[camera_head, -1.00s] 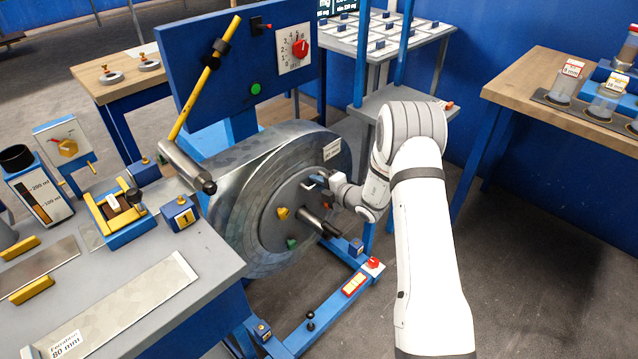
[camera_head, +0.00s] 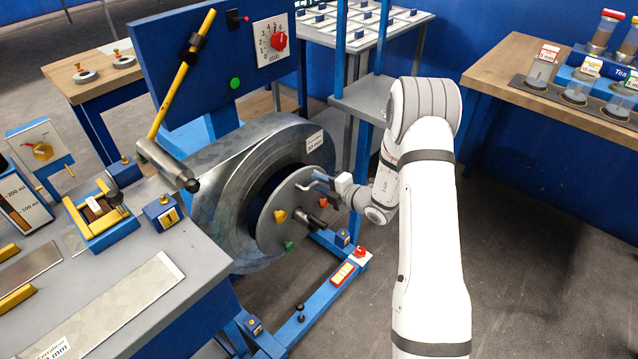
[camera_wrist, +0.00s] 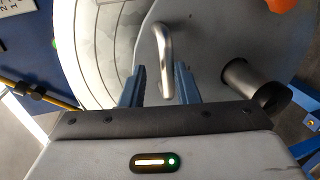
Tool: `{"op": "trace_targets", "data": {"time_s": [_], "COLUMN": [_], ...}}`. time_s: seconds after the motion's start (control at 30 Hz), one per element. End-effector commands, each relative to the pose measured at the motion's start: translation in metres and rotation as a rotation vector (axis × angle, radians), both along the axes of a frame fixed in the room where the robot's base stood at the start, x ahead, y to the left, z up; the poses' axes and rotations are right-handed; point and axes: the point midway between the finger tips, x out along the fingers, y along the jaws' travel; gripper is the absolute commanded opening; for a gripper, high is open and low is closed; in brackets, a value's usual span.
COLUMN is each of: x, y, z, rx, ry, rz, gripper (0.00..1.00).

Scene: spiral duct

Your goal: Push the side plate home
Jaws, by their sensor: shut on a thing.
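The side plate (camera_head: 268,232) is a grey round disc on a shaft (camera_head: 316,221), with small yellow, green and orange knobs on its face. In the head view it stands out from the coiled metal strip (camera_head: 220,205), with a dark gap between them. My gripper (camera_head: 322,182) is at the plate's upper right. In the wrist view, my gripper's blue fingers (camera_wrist: 160,88) are shut on the plate's bent metal handle (camera_wrist: 166,45). The shaft end (camera_wrist: 240,78) shows right of the fingers. The plate's back is hidden.
A blue panel with a red dial (camera_head: 278,41) stands behind the coil. A yellow lever (camera_head: 181,75) rises above it. A grey bench (camera_head: 215,255) is at the left. A blue floor frame with a red button (camera_head: 359,252) lies below. Open floor (camera_head: 540,290) is at the right.

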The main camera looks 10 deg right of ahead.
Motion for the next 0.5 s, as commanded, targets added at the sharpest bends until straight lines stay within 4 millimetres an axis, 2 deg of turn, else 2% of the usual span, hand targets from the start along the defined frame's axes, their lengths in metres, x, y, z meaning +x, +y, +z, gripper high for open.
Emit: {"op": "trace_targets", "data": {"time_s": [0.03,0.5], "x": [-0.001,-0.025], "y": [-0.003,-0.025], "z": [0.006,0.01], "rx": [0.004,0.001], "ry": [-0.008,-0.002], "rz": [-0.002,-0.001], "gripper": [0.19,0.19]}}
